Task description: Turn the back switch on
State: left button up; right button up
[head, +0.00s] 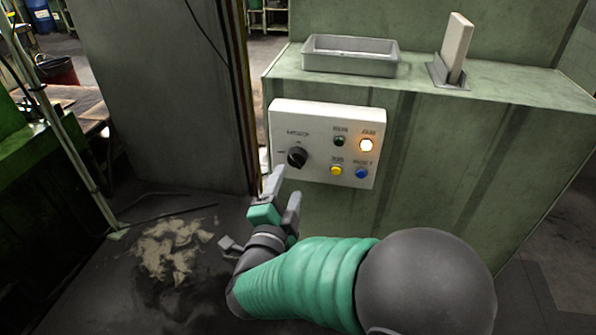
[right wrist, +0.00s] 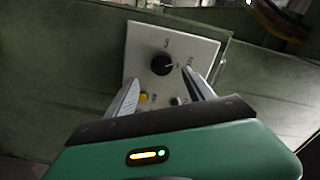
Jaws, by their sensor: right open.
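A white control panel (head: 325,120) is mounted on the front of a green metal cabinet. Its black rotary switch (head: 297,157) sits at the panel's left side, and the switch also shows in the right wrist view (right wrist: 162,64). The panel has a dark green button, a lit button (head: 366,145), a yellow button (head: 336,170) and a blue button (head: 362,172). My right gripper (head: 282,190) is just below and left of the switch, in front of the panel. In the right wrist view its fingers (right wrist: 160,85) are apart and empty, with the switch beyond them. My left gripper is not seen.
A grey metal tray (head: 350,56) and an upright pale block in a metal holder (head: 455,50) stand on the cabinet top. A pile of debris (head: 172,250) lies on the floor at left. A grey wall panel (head: 160,90) stands left of the cabinet.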

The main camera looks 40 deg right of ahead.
aim_at(295, 164)
jog(key=x, duration=0.7)
jog(key=shift+w+d+r+n+p, duration=0.4)
jog(key=shift+w+d+r+p, duration=0.2)
jog(key=shift+p, duration=0.1)
jog(key=n+p, duration=0.5)
jog(key=shift+s+f, duration=0.1)
jog(key=shift+s, duration=0.1)
jog(key=shift+f+n+p, duration=0.15)
jog(key=shift+n+p, duration=0.25)
jog(key=shift+p, duration=0.05)
jog(key=shift+a+f, duration=0.1)
jog(key=shift+f, duration=0.15)
grip_shut()
